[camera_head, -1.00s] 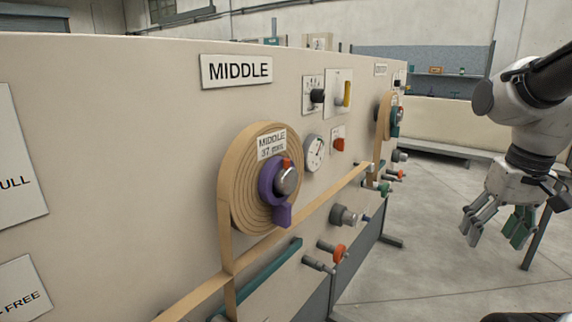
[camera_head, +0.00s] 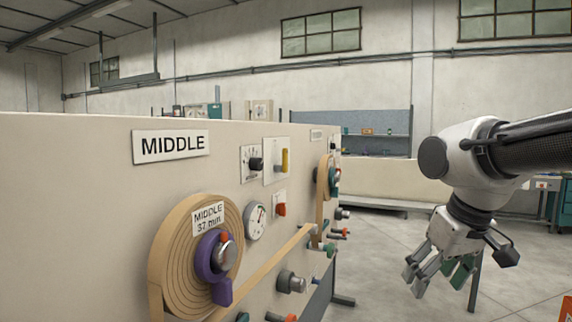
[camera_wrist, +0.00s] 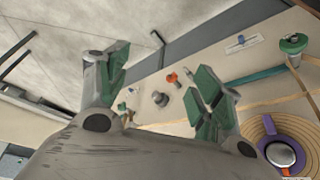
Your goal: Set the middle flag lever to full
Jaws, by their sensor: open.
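The machine's front panel (camera_head: 80,200) carries a MIDDLE sign (camera_head: 171,147). Below it is a tan coil (camera_head: 174,262) labelled MIDDLE 37 mm, with a purple lever (camera_head: 221,292) hanging down from its silver hub. Right of the sign, a yellow lever (camera_head: 285,160) stands upright on a white plate. I cannot tell for certain which of these is the flag lever. My gripper (camera_head: 440,272) is open and empty, out to the right, apart from the panel. In the wrist view my spread fingers (camera_wrist: 165,85) show with the coil and purple lever (camera_wrist: 301,138) at lower right.
A black knob (camera_head: 256,164), a gauge (camera_head: 255,222) and a red switch (camera_head: 280,210) sit near the yellow lever. A grey knob (camera_head: 288,282) sticks out below. A tan strip (camera_head: 265,270) crosses the panel. Open floor (camera_head: 380,260) lies between panel and gripper.

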